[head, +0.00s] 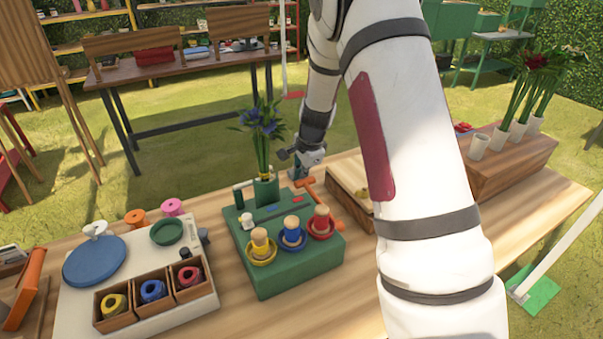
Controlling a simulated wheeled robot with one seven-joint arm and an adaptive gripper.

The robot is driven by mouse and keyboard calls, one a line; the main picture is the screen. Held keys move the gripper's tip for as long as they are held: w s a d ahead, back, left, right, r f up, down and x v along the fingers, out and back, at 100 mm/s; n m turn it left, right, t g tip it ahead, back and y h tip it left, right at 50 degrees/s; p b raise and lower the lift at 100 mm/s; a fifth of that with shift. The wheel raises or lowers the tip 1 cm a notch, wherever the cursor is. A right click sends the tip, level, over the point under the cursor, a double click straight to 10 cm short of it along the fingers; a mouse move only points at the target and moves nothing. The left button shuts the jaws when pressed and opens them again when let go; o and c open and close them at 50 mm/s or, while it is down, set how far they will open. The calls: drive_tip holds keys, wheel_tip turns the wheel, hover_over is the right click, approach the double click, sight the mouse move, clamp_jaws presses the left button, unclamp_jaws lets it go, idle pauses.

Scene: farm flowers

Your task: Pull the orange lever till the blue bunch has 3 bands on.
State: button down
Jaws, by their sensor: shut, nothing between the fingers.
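The blue bunch (262,128) stands upright in a green holder (266,190) at the back of the green banding machine (285,268). The orange lever (308,186) sticks up at the machine's back right. My gripper (296,172) is shut and empty, just behind and left of the lever's top, right of the bunch. Whether it touches the lever I cannot tell. My arm comes down from the upper right.
Yellow, blue and red dishes with wooden-topped pegs (292,234) sit on the machine's front. A pale board (75,305) with spools and a blue disc (94,262) lies left. A wooden block (512,160) with white pots stands right. My arm hides part of the table.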

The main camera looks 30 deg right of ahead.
drive_tip(key=shift+s, duration=0.1)
drive_tip(key=v, duration=1.2)
idle(0.4)
drive_tip(key=s+a+r+n+t+y, duration=0.1)
drive_tip(key=s+a+r+n, duration=0.95)
drive_tip(key=s+r, duration=0.4)
drive_tip(key=s+a+n+p, duration=0.1)
drive_tip(key=s+n+p, duration=0.1)
drive_tip(key=s, duration=0.8)
drive_tip(key=s+a+r+n+h+p, duration=0.1)
drive_tip(key=s+n, duration=0.4)
drive_tip(key=s, duration=0.5)
drive_tip(key=shift+a+r+g+p, duration=0.2)
drive_tip(key=shift+a+g+p, duration=0.1)
drive_tip(key=shift+a+p, duration=0.15)
